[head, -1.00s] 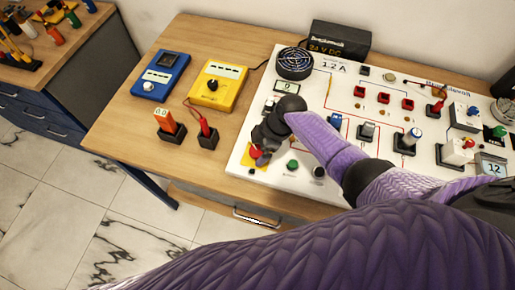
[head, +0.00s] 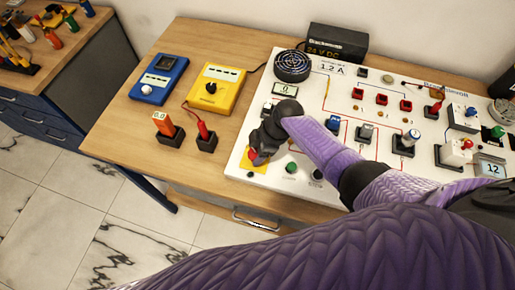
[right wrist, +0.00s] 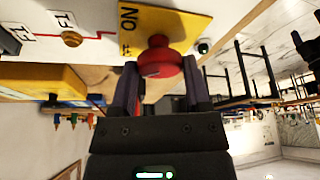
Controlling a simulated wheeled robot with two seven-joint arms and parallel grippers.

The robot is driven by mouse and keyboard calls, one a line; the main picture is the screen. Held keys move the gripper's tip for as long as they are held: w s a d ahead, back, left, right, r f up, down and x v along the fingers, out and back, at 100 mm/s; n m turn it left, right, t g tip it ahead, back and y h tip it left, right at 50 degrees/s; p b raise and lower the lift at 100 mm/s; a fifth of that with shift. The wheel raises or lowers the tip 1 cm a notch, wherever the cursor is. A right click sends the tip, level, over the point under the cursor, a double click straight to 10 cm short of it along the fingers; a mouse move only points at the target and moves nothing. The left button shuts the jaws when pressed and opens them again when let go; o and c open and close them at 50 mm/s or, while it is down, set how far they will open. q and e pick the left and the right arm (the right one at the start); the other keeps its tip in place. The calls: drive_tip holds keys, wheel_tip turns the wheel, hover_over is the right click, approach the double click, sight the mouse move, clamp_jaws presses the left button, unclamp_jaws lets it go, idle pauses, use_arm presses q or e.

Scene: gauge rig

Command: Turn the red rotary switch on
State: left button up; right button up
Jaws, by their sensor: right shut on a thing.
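The red rotary switch (right wrist: 160,58) is a round red knob on a yellow plate (right wrist: 185,22) with the word ON printed on it. In the head view the red knob (head: 252,154) shows at the front left corner of the white panel, partly covered by my gripper. My right gripper (head: 256,148) is over it. In the right wrist view its two fingers (right wrist: 160,68) are on either side of the knob, shut on it. The knob's pointer position cannot be made out. My left gripper is not in view.
The white panel (head: 236,171) carries a green button (head: 291,168), a black fan (head: 293,66), plugs and switches close by. A yellow meter (head: 215,88), a blue meter (head: 159,79) and two probe holders stand left of it.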

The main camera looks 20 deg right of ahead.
drive_tip(key=shift+r+m+p, duration=0.1)
drive_tip(key=shift+m+p, duration=0.25)
drive_tip(key=shift+m, duration=0.05)
drive_tip(key=m+t+p, duration=0.1)
drive_tip(key=m+p, duration=0.1)
drive_tip(key=m, duration=0.1)
drive_tip(key=shift+s+t, duration=0.1)
drive_tip(key=shift+t, duration=0.2)
drive_tip(key=m+h+p, duration=0.1)
drive_tip(key=m, duration=0.2)
drive_tip(key=m+t+h+p, duration=0.1)
drive_tip(key=m+p, duration=0.1)
drive_tip(key=shift+a+m, duration=0.15)
drive_tip(key=shift+m, duration=0.25)
drive_tip(key=m+h+p, duration=0.1)
drive_tip(key=m, duration=0.2)
drive_tip(key=shift+a+t, duration=0.1)
drive_tip(key=shift+t, duration=0.3)
drive_tip(key=m+h, duration=0.1)
drive_tip(key=m, duration=0.1)
drive_tip(key=shift+m, duration=0.4)
drive_tip(key=shift+m+h, duration=0.5)
drive_tip(key=shift+m, duration=0.6)
drive_tip(key=o, duration=1.3)
